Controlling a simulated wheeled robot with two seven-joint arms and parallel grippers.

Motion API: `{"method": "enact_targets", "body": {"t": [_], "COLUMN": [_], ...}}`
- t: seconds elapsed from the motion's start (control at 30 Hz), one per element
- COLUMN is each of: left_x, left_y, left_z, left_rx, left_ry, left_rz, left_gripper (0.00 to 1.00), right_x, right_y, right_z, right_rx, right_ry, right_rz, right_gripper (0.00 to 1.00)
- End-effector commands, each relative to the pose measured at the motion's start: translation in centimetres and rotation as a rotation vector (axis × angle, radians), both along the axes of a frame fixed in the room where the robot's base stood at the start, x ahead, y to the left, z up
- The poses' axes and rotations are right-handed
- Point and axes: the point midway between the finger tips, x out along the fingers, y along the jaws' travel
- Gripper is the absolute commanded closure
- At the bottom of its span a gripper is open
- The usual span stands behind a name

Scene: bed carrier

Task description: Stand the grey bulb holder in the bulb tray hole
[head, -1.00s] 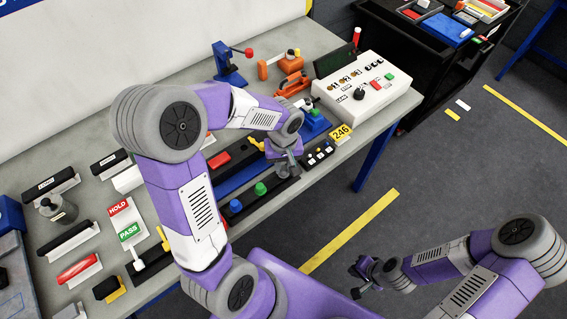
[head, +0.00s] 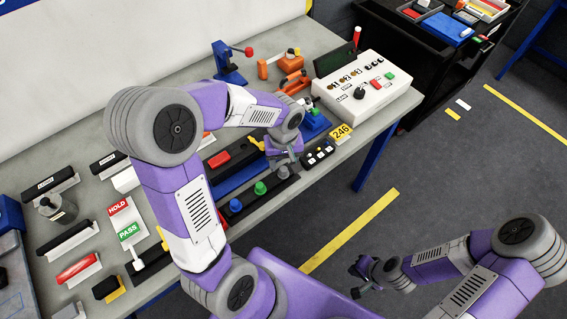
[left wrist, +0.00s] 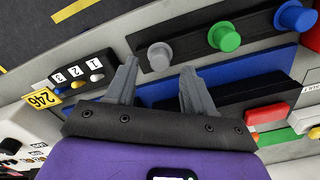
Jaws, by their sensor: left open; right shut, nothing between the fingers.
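The grey bulb holder (head: 283,172) stands upright in the black bulb tray (head: 247,209), at the right end of its row. A green bulb holder (head: 260,188) and a blue one (head: 235,205) stand beside it. In the left wrist view the grey holder (left wrist: 159,58) shows just past the fingertips, with the green (left wrist: 224,38) and blue (left wrist: 293,17) ones to its right. My left gripper (left wrist: 159,75) is open and empty, its fingers apart from the grey holder. My right gripper (head: 359,280) is shut and empty, over the floor off the bench.
A small black box with three knobs (head: 320,156) and a yellow 246 tag (head: 342,133) sit right of the tray. A blue strip (left wrist: 235,75) lies beside the tray. A white control box (head: 365,92) stands at the back right. My left arm hides part of the bench.

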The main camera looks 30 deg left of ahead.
Motion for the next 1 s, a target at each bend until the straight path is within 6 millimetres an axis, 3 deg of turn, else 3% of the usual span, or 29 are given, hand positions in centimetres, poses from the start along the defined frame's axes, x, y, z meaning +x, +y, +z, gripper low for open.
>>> {"method": "enact_targets", "body": {"t": [0.1, 0.33, 1.0], "left_x": [0.1, 0.0, 0.0], "left_y": [0.0, 0.0, 0.0], "left_z": [2.5, 5.3, 5.7], "left_rx": [-0.001, 0.0, 0.0], "left_ry": [-0.004, -0.003, 0.0], "left_rz": [-0.001, 0.0, -0.001], "left_gripper": [0.47, 0.47, 0.47], "right_x": [0.0, 0.0, 0.0], "right_y": [0.0, 0.0, 0.0], "right_z": [0.8, 1.4, 1.4], "right_rx": [0.0, 0.0, 0.0], "right_ry": [0.0, 0.0, 0.0], "right_rz": [0.0, 0.0, 0.0], "right_gripper": [1.0, 1.0, 1.0]}}
